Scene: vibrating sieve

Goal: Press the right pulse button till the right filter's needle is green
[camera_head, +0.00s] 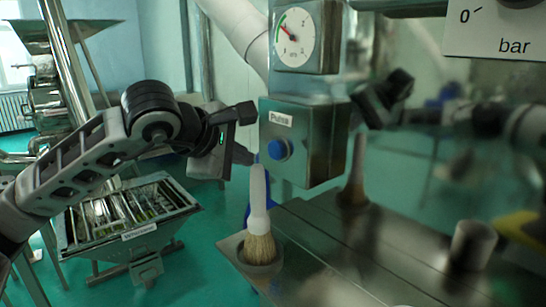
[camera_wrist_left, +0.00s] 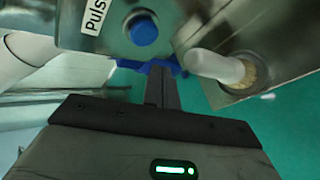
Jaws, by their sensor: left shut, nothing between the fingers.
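My right gripper does not show.
A brush (camera_head: 259,215) stands upright in a holder (camera_head: 238,246) below the button, close to my left gripper. A metal table (camera_head: 335,255) extends right. A sieve tray (camera_head: 125,237) stands lower left.

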